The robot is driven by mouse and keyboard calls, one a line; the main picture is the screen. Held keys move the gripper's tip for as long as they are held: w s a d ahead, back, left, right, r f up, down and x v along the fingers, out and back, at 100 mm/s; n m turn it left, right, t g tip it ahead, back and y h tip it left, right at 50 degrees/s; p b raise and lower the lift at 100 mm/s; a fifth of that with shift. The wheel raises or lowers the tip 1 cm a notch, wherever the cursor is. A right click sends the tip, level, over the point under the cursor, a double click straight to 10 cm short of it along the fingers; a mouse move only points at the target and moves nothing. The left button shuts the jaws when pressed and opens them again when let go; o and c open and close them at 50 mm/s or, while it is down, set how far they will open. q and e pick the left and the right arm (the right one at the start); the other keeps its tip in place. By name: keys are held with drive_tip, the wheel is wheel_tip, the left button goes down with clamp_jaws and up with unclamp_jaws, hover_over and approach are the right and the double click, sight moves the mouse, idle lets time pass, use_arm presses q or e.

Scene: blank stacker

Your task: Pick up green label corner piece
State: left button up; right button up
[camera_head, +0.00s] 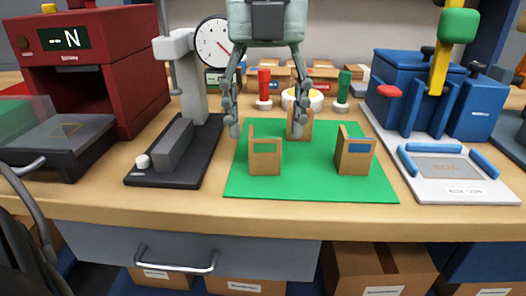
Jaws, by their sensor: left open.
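The corner piece with a green label (265,157) stands upright on the left part of the green mat (310,190). It is tan, and the green label is near its top. A similar tan piece with a blue label (355,157) stands to its right. A third tan piece (299,124) stands behind them, partly hidden by a finger. My left gripper (268,122) comes down from the top, open and empty. Its fingers hang apart above and apparently behind the green-label piece. My right gripper is out of view.
A black stand with a grey block (175,148) and a red machine (90,65) stand left of the mat. A blue machine with a white base (460,185) stands right. Red (264,88) and green (343,90) stamps stand behind. The mat's front is clear.

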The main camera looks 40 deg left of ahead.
sight(265, 149)
use_arm(q)
drive_tip(key=f, duration=0.4)
drive_tip(key=shift+s+d+f, duration=0.2)
drive_tip(key=shift+s, duration=0.2)
drive_tip(key=c, duration=0.9)
